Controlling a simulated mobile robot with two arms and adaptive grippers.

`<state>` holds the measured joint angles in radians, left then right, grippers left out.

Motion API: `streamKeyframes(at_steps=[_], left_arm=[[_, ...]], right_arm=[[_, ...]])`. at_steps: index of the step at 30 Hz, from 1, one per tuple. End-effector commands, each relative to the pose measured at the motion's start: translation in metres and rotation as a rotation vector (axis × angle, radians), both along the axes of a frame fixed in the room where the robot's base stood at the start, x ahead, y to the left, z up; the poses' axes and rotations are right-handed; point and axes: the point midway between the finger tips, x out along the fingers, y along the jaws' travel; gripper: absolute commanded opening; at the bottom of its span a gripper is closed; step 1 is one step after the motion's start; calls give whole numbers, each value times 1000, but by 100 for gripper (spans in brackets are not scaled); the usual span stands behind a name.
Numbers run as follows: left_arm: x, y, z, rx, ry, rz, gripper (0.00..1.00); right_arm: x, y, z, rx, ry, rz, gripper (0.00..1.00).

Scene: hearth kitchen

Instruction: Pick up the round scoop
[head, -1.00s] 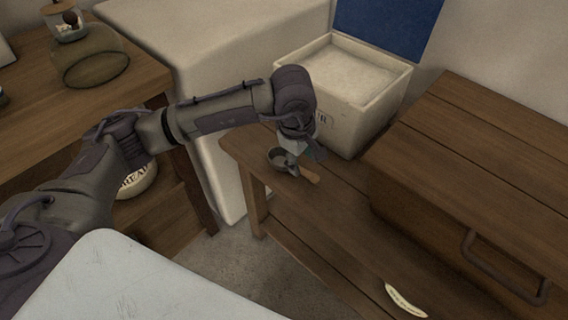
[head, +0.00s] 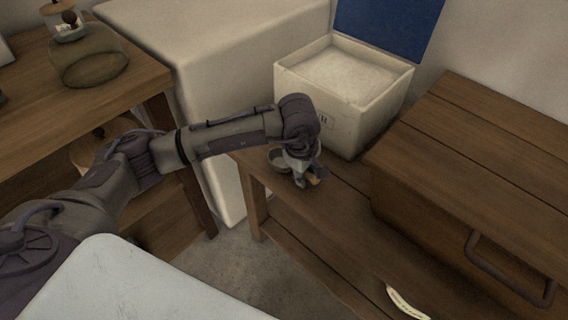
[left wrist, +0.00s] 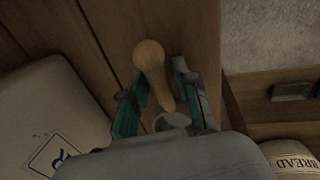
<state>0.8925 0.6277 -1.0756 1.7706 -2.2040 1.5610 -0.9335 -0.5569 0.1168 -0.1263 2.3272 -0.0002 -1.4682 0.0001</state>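The round scoop (head: 278,157) lies on the low wooden bench, with its round metal bowl to the left and its wooden handle to the right. In the left wrist view its handle (left wrist: 153,66) lies between the teal-padded fingers, with a gap on each side, and part of its bowl shows below. My left gripper (head: 303,177) is low over the scoop, pointing down, and hides the middle of it in the head view. In the left wrist view the left gripper (left wrist: 158,92) is open. My right gripper is not in view.
A white bin with an open blue lid (head: 345,110) stands just behind the scoop. A wooden box with a handle (head: 470,180) is to the right. A pale curved object (head: 405,300) lies at the front. A bread container (left wrist: 292,160) shows in the left wrist view.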

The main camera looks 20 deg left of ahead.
Motion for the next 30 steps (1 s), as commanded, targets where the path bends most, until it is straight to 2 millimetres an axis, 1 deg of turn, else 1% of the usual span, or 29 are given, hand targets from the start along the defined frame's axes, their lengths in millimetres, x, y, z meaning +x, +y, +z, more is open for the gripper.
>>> streamKeyframes(at_steps=[1, 4, 12, 15, 17, 21, 27, 30], left_arm=[[0, 0, 0, 0, 0, 0, 18], [0, 0, 0, 0, 0, 0, 1], [0, 0, 1, 0, -1, 0, 0], [1, 0, 6, -1, -3, 0, 0], [1, 0, 13, -1, -4, -1, 0], [2, 0, 40, -1, -6, -1, 0], [1, 0, 79, 0, -5, -1, 0], [1, 0, 92, 0, -4, -1, 0]], right_arm=[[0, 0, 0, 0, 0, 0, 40], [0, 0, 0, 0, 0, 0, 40], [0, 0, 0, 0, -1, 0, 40], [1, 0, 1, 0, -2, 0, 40], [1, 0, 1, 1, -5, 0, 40], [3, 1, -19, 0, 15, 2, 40], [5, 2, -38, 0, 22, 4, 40], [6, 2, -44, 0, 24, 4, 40]])
